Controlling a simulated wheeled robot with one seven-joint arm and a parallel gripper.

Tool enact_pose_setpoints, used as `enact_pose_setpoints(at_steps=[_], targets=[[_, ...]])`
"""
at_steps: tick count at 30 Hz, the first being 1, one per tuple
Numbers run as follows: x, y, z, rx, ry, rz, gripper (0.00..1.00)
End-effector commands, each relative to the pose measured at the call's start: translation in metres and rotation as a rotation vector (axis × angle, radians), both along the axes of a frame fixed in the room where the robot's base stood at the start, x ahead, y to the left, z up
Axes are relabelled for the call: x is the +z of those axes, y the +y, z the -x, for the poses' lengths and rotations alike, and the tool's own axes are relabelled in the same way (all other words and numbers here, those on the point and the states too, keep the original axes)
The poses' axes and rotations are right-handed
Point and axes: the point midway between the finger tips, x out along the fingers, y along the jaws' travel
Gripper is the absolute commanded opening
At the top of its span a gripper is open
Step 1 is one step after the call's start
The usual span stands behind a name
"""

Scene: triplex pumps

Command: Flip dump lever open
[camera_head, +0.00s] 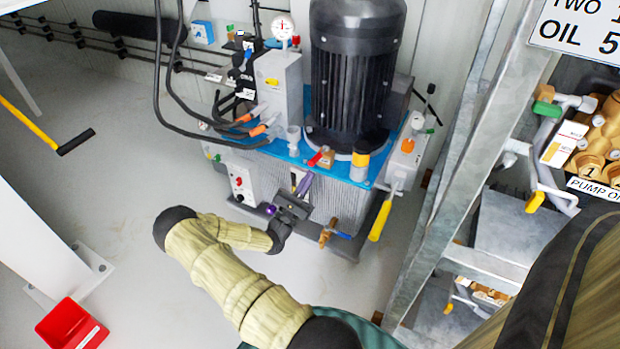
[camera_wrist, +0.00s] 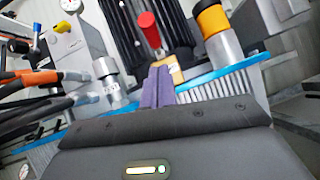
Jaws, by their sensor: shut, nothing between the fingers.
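No readable label marks which handle is the dump lever. A small red handle (camera_head: 315,159) stands on the blue top edge of the pump unit, below the black motor; it also shows in the wrist view (camera_wrist: 149,28), beyond my fingertips. My gripper (camera_head: 303,185) is in front of the unit, below the red handle. In the wrist view its purple fingers (camera_wrist: 157,86) are together with nothing between them. They appear just short of the red handle; whether they touch it cannot be told. A brass valve with a blue handle (camera_head: 342,235) is low on the unit's front.
A black motor (camera_head: 355,65) stands on the unit. Orange-ended hoses (camera_head: 250,125) are to its left. A yellow lever (camera_head: 380,220) hangs at the right, near a metal frame (camera_head: 460,180). A red bin (camera_head: 72,325) is on the floor at lower left. Floor between is clear.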

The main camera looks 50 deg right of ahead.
Motion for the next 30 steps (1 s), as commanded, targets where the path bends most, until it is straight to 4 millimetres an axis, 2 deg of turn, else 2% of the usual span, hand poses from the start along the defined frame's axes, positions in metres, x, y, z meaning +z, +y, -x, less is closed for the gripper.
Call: enact_pose_setpoints(at_steps=[9, 30], targets=[[0.027, -0.006, 0.005, -0.003, -0.002, 0.0, 0.0], [0.035, -0.004, 0.003, 0.003, 0.006, -0.019, 0.0]])
